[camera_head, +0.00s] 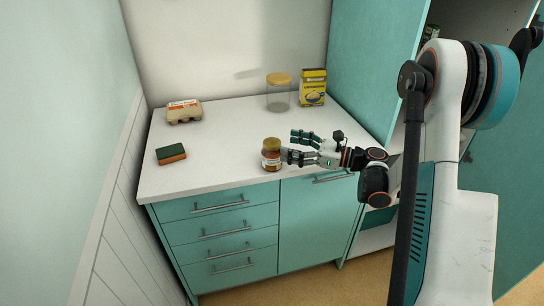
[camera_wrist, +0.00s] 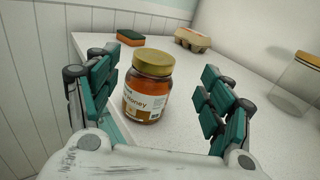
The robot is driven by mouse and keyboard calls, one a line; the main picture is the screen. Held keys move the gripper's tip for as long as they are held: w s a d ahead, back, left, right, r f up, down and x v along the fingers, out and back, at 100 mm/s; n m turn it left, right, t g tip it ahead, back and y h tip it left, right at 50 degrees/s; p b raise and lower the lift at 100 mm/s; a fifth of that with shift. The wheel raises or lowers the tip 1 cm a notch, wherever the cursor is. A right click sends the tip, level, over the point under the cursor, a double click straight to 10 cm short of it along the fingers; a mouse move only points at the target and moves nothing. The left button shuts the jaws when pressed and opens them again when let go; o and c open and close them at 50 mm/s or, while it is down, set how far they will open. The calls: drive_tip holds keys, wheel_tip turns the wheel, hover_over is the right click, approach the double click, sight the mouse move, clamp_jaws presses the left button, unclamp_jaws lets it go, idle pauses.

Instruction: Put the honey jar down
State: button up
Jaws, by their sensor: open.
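The honey jar (camera_head: 271,156) is amber glass with a gold lid and a white label. It stands upright on the white counter (camera_head: 215,160) near its front edge. In the wrist view the jar (camera_wrist: 149,87) is ahead of my gripper (camera_wrist: 162,95), roughly between the two fingers, closer to the left one. My gripper (camera_head: 300,148) also shows in the head view, just right of the jar. Its fingers are spread apart, with clear space beside the jar in the wrist view. The jar's base appears to rest on the counter.
A sponge (camera_head: 171,154) lies at the left of the counter, and an egg carton (camera_head: 184,111) is behind it. A glass canister (camera_head: 278,97) and a yellow box (camera_head: 313,87) stand at the back right. The middle of the counter is clear. A tall teal cabinet (camera_head: 370,60) bounds the right side.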

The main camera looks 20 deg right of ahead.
sight(277, 143)
drive_tip(key=x, duration=0.1)
drive_tip(key=b+x, duration=0.1)
drive_tip(key=x, duration=0.1)
drive_tip(key=b+x, duration=0.1)
drive_tip(key=shift+s+a+f, duration=0.2)
drive_tip(key=shift+a+f, duration=0.05)
drive_tip(key=shift+a, duration=0.2)
drive_tip(key=shift+w+a+r, duration=0.1)
drive_tip(key=shift+w+a, duration=0.1)
drive_tip(key=c, duration=1.7)
